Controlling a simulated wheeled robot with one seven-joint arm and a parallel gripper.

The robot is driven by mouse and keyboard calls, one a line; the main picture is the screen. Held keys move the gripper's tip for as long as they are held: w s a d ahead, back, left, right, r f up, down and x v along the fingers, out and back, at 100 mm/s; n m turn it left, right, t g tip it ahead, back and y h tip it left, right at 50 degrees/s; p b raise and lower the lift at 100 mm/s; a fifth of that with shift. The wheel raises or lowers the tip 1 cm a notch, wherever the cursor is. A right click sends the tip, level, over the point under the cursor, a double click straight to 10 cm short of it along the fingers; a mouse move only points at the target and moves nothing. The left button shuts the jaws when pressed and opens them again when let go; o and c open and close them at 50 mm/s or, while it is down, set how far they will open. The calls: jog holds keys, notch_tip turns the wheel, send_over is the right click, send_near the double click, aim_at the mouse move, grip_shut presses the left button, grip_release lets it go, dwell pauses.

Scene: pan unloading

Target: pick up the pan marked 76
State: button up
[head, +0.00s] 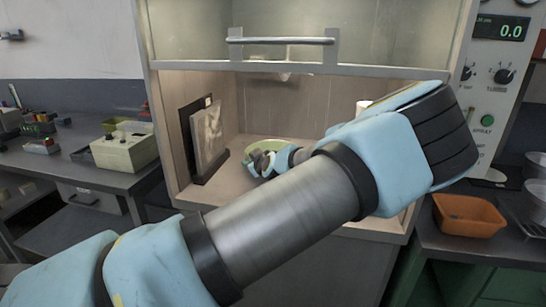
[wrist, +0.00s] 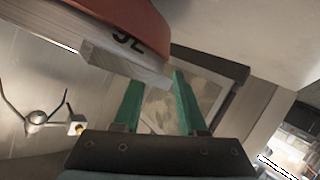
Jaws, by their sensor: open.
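In the wrist view a pan (wrist: 120,18) fills the upper left, with a red-brown upper part, a pale side and a pale tab (wrist: 125,64) sticking out. Its dark mark is partly cut off and looks upside down; it could be 76. My gripper (wrist: 156,78) has its two green fingers apart, with the pan's tab close to the fingertips; I cannot tell if they touch. In the head view my gripper (head: 259,163) is inside the cabinet, beside a round pale-green rim (head: 268,143). My arm hides much of the cabinet floor.
The cabinet (head: 285,110) has a raised front with a bar handle (head: 281,41). A framed panel (head: 207,139) leans at its left. A small white item (head: 363,107) stands at its right. An orange bin (head: 468,214) is on the right bench, a beige box (head: 124,151) on the left.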

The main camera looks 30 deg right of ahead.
jog(key=shift+w, duration=0.1)
grip_shut()
dwell(1.4)
